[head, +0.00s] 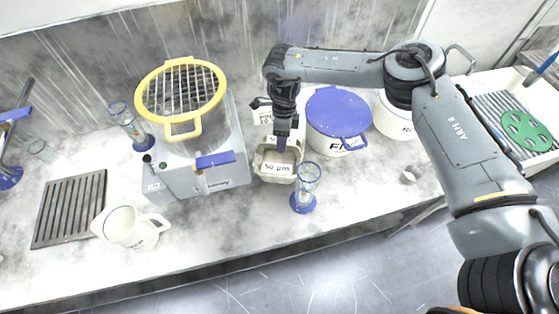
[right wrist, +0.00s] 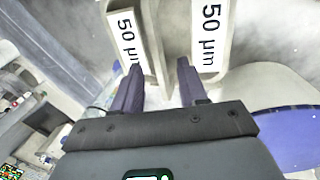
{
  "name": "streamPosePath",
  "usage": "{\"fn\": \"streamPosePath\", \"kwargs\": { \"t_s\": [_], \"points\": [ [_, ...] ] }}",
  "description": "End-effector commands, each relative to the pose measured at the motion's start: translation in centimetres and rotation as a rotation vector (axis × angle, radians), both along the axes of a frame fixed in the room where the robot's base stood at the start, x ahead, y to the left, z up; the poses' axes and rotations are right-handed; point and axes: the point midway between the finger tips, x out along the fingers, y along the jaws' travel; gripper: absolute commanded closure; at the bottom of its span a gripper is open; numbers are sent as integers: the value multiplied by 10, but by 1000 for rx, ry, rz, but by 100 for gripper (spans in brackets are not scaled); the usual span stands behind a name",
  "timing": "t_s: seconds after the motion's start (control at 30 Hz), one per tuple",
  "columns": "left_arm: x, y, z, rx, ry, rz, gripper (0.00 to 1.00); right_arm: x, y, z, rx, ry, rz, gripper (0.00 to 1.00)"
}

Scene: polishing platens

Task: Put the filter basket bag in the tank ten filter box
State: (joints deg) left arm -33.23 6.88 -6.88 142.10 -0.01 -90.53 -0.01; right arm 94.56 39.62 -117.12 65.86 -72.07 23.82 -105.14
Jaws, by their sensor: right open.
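A beige open container with a "50 µm" label (head: 277,167) stands on the bench just right of the grey machine. A second "50" label (head: 272,140) shows right behind it. In the right wrist view two beige walls with "50 µm" labels (right wrist: 212,36) face me with a gap between them. I cannot tell which part is the filter basket bag and which is a filter box. My right gripper (head: 284,147) points down over the container. Its purple fingers (right wrist: 160,60) are apart at the beige walls, with nothing clearly held.
A glass cylinder with a blue base (head: 304,190) stands close in front. A white bucket with a blue lid (head: 338,108) is to the right. The grey machine (head: 215,178) with a yellow-rimmed basket (head: 181,90) is to the left. A white jug (head: 130,227) stands front left.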

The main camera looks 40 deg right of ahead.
Motion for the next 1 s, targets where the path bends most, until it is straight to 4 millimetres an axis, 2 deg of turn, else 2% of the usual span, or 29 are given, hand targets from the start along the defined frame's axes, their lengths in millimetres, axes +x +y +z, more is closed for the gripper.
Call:
{"fn": "streamPosePath", "kwargs": {
  "t_s": [0.2,0.5,0.57,0.8,1.0],
  "points": [
    [0,0,1,0,0,0,54,-1,3,-23,-1,1,-1,58],
    [0,0,1,0,0,0,54,-2,4,-27,-1,-1,-1,58],
    [0,0,1,0,0,0,54,-2,4,-27,-1,-1,-1,64],
    [0,0,1,0,0,0,54,-2,4,-27,-1,-1,-1,100],
    [0,0,1,0,0,0,54,-2,4,-27,-1,-1,-1,100]
  ]
}}
